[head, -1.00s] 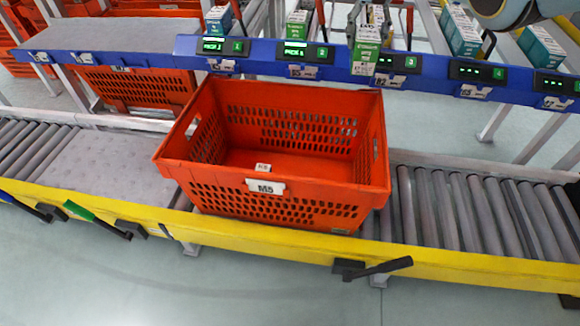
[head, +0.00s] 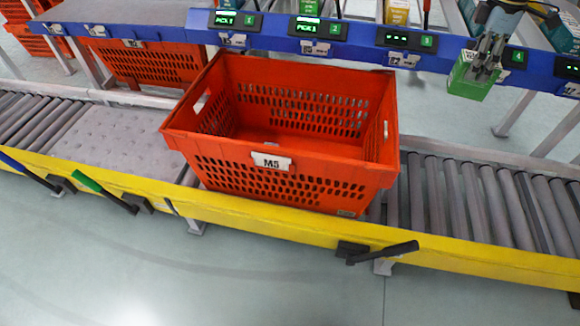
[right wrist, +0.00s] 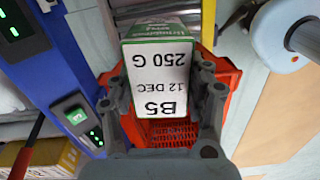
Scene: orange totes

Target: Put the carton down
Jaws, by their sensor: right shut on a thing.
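My right gripper (head: 487,58) is shut on a green and white carton (head: 468,80) at the upper right of the head view. It holds the carton in the air in front of the blue rail, right of the tote. In the right wrist view the carton (right wrist: 157,80) sits between the fingers of the gripper (right wrist: 160,105). Its white face reads "B5", "12 DEC" and "250 G" upside down. The orange tote (head: 215,165), marked M5, stands on the conveyor; the visible part of its floor looks bare. Part of the tote (right wrist: 228,80) shows behind the carton. My left gripper is out of view.
A blue rail (head: 370,38) with numbered displays runs behind the tote; displays 1 and 2 are lit green. Grey rollers (head: 470,200) lie free to the tote's right. A yellow beam (head: 300,232) edges the conveyor in front. Other cartons stand behind the rail.

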